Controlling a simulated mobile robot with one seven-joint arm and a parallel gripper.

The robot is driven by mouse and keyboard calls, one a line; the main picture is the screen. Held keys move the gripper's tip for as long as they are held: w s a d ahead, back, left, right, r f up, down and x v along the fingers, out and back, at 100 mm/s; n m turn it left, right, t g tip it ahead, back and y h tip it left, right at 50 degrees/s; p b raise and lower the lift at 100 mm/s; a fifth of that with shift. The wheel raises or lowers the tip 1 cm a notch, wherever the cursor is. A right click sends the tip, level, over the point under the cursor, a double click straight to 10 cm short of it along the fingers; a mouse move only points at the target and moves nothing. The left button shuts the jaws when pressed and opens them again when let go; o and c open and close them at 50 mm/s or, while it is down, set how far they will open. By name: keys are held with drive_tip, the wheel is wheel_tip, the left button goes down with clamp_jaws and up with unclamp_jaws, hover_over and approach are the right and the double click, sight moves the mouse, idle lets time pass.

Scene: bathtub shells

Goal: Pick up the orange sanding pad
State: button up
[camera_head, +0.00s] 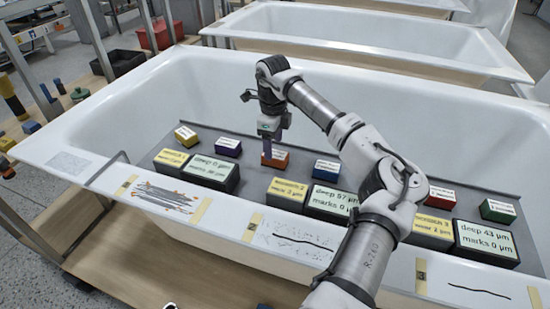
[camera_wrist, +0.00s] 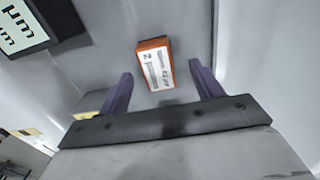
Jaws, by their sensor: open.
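The orange sanding pad (camera_head: 275,160) is a small block with a white label on top. It rests on the grey board (camera_head: 250,158) inside the nearest bathtub. My gripper (camera_head: 273,135) is above it, pointing down. In the wrist view the orange pad (camera_wrist: 155,65) lies ahead of and between the two purple fingers of my gripper (camera_wrist: 162,82), slightly tilted. The fingers are open and apart from the pad, with nothing between their pads that I can see touching.
A blue block (camera_head: 327,170) is to the right and a purple block (camera_head: 228,147) to the left. Black display boxes (camera_head: 211,173) and yellow-fronted boxes (camera_head: 287,194) stand along the near side. Red (camera_head: 441,197) and green (camera_head: 498,210) blocks lie farther right.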

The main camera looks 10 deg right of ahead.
sight(275, 154)
drive_tip(key=f, duration=0.4)
drive_tip(key=shift+s+d+f+p, duration=0.1)
drive_tip(key=shift+s+f+p, duration=0.15)
drive_tip(key=shift+s+p, duration=0.1)
drive_tip(key=shift+c, duration=0.2)
drive_tip(key=c, duration=1)
drive_tip(key=shift+r, duration=0.15)
wheel_tip(275, 154, up, 20)
drive_tip(key=shift+f+b, duration=0.1)
drive_tip(key=shift+b, duration=0.4)
drive_tip(key=o, duration=0.4)
drive_tip(key=c, duration=0.3)
